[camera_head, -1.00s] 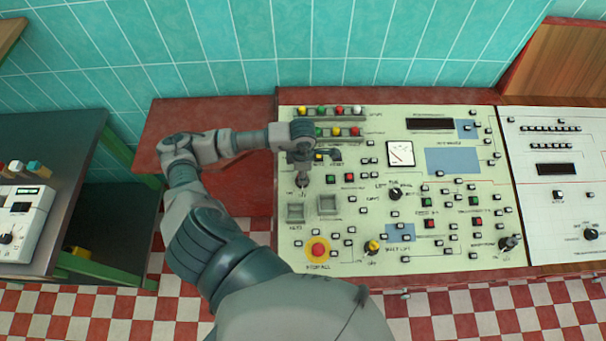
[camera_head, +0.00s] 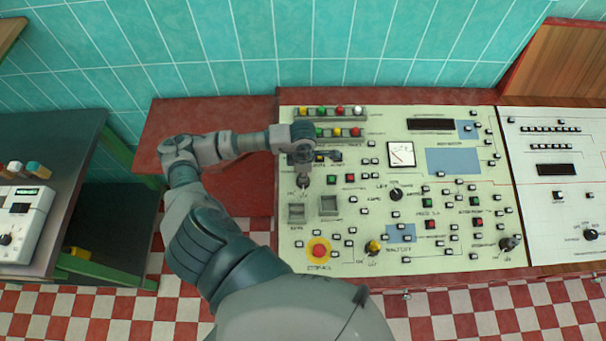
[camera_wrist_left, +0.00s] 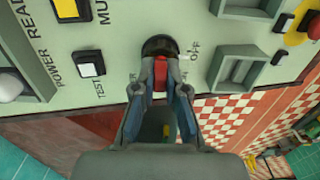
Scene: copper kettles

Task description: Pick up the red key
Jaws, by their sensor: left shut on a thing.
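The red key (camera_wrist_left: 160,70) sits at a round black lock (camera_wrist_left: 158,46) on the pale console panel, seen in the left wrist view. My left gripper (camera_wrist_left: 160,82) is shut on the red key, with one finger on each side of it. Part of the key is hidden between the fingers. In the head view my left gripper (camera_head: 303,168) is over the left part of the console, and the key cannot be made out there. My right gripper is in neither view.
The console (camera_head: 350,220) carries several buttons, knobs and a dial meter (camera_head: 401,153). A red emergency button (camera_head: 318,250) is near its front edge. A dark table (camera_head: 50,140) with a white device (camera_head: 22,220) stands at the left.

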